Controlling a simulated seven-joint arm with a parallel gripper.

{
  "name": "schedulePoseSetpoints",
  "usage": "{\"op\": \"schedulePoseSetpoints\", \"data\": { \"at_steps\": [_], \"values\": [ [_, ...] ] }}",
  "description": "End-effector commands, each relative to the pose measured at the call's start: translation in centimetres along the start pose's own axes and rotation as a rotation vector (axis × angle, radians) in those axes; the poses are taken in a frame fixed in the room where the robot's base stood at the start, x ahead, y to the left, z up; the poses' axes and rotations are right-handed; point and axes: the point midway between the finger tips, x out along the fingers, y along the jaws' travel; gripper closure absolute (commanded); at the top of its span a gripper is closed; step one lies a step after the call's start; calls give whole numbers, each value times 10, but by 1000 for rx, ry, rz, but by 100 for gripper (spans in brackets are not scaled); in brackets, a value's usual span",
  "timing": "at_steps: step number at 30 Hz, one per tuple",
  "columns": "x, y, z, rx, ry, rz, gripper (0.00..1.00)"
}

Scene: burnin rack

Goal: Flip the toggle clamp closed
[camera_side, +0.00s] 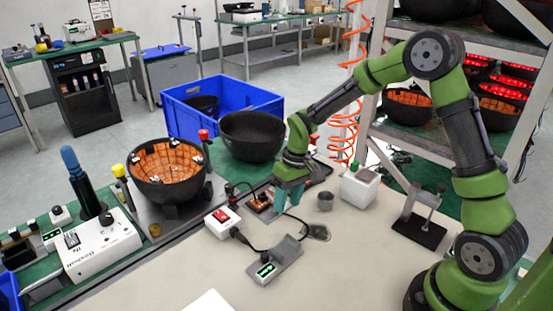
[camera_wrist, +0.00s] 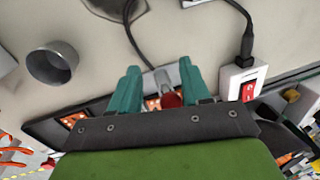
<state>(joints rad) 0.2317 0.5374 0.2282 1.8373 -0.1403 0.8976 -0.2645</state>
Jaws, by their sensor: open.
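My gripper (camera_side: 287,203) is open, with teal fingers pointing down over the bench by a low black fixture with an orange board (camera_side: 260,201). In the wrist view my gripper (camera_wrist: 158,78) has a red-tipped metal piece, which looks like the toggle clamp handle (camera_wrist: 171,100), in the gap between its fingers. I cannot tell whether either finger touches it. The fixture (camera_wrist: 75,121) runs behind the fingers, with orange board showing at its left. The clamp's base is hidden by the gripper, and the clamp is not clear in the side view.
A white box with a red switch (camera_side: 222,221) and cable stands left of the gripper. A grey cup (camera_side: 325,201) and white bottle (camera_side: 360,184) stand to its right. A dark bowl (camera_side: 251,136) is behind.

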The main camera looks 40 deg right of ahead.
Motion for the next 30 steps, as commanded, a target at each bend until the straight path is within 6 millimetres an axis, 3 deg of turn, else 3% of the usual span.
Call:
{"op": "schedulePoseSetpoints", "data": {
  "at_steps": [17,30],
  "values": [
    [16,5,13,-64,365,-28,53],
    [-66,10,43,-66,382,-21,53]
  ]
}}
